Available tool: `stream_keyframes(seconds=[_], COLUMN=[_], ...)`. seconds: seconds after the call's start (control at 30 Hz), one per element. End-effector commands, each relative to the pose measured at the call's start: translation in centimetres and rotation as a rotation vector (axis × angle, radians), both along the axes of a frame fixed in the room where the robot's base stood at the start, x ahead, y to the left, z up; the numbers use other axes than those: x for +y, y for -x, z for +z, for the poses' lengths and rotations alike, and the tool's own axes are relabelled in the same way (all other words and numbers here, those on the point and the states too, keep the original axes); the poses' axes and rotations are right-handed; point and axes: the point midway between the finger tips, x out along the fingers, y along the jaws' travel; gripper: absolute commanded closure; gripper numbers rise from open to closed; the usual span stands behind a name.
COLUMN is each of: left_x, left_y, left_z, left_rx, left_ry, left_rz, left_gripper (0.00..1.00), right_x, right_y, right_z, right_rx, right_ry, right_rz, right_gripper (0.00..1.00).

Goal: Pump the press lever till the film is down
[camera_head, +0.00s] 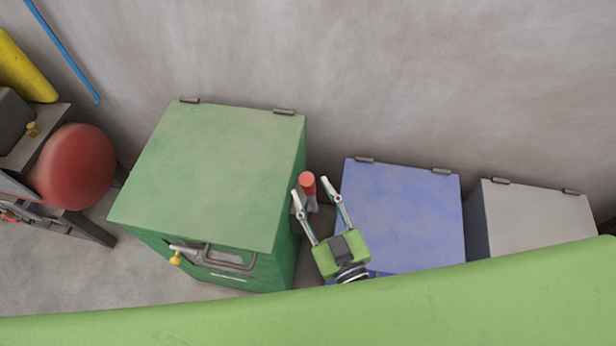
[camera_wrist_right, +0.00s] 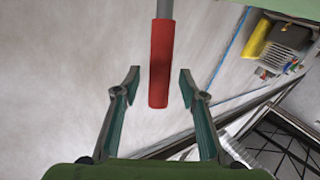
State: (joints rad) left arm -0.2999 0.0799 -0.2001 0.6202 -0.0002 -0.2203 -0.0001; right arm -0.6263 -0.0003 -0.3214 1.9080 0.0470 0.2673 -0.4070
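The press lever shows its red grip (camera_head: 308,183) in the head view, beside the right wall of the green cabinet. In the right wrist view the red grip (camera_wrist_right: 160,62) hangs on a grey rod from the top edge. My right gripper (camera_head: 309,190) is open, with one finger on each side of the grip as seen in both views. In the right wrist view a gap shows between the grip and each finger of the gripper (camera_wrist_right: 159,80). Whether the grip is at finger depth is hard to tell. My left gripper is not in view. I cannot make out the film.
A green cabinet (camera_head: 215,170) with a bar handle and yellow knob stands to the left. A blue box (camera_head: 405,215) and a grey box (camera_head: 530,218) stand to the right. A red rounded tank (camera_head: 75,168) is at the far left.

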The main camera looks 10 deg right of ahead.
Motion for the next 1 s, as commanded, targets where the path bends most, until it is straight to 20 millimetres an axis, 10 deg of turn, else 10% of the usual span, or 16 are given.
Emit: stream_keyframes(seconds=[0.6, 0.77, 1.0], left_x=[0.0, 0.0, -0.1], left_y=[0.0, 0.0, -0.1], left_z=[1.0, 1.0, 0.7], left_rx=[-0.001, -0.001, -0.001], left_ry=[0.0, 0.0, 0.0], left_rz=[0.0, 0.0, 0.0], left_gripper=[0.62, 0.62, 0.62], right_x=[0.8, 0.8, 0.9], right_y=[-3.2, -3.2, -3.0], right_z=[-0.1, 0.0, -0.2], right_rx=[0.001, 0.001, -0.005], right_ry=[0.0, 0.0, 0.002], right_rz=[0.0, 0.0, 0.0], right_gripper=[0.62, 1.0, 1.0])
